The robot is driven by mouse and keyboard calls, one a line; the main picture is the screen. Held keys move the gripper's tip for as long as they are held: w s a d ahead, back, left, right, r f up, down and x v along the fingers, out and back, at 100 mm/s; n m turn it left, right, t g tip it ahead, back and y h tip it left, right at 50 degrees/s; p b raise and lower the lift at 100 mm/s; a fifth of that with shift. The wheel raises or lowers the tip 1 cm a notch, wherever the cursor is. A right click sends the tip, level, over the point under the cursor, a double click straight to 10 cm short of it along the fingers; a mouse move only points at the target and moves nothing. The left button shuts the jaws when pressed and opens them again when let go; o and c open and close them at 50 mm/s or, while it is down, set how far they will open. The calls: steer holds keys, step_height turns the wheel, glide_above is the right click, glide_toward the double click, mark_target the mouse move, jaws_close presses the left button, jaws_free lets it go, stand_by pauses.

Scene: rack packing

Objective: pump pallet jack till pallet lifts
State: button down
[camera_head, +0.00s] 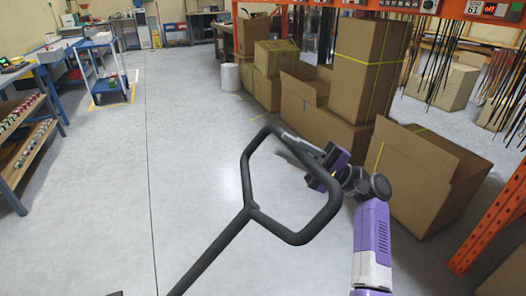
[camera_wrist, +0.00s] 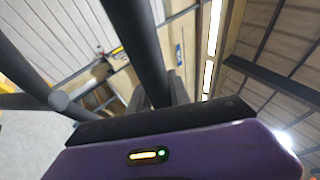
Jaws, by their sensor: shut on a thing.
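The pallet jack's handle (camera_head: 247,180) is a black loop on a slanted shaft (camera_head: 210,252), in the middle of the head view. My gripper (camera_head: 292,140) is shut on the upper right bar of the loop, its purple body to the right of it. In the wrist view the handle's dark bars (camera_wrist: 140,45) rise close in front of my gripper (camera_wrist: 176,90); the exact finger contact is partly hidden. The pallet and the jack's forks are not in view, so the pallet's height cannot be seen.
Cardboard boxes (camera_head: 367,70) and an open box (camera_head: 425,185) stand to the right, close to my arm, by an orange rack (camera_head: 490,228). A blue-and-white cart (camera_head: 101,65) and a shelf (camera_head: 22,130) stand left. The grey floor (camera_head: 180,130) between is clear.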

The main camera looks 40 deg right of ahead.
steer(key=shift+s+d+f+m+t+b, duration=0.2)
steer(key=shift+d+f+b, duration=0.1)
steer(key=shift+d+f, duration=0.35)
steer(key=shift+s+d+f+m+t+b, duration=0.1)
steer(key=shift+s+d+f+b, duration=0.15)
steer(key=shift+d+f, duration=0.35)
steer(key=c, duration=1.2)
jaws_free()
steer(key=v, duration=0.7)
steer(key=shift+s+d+f, duration=0.2)
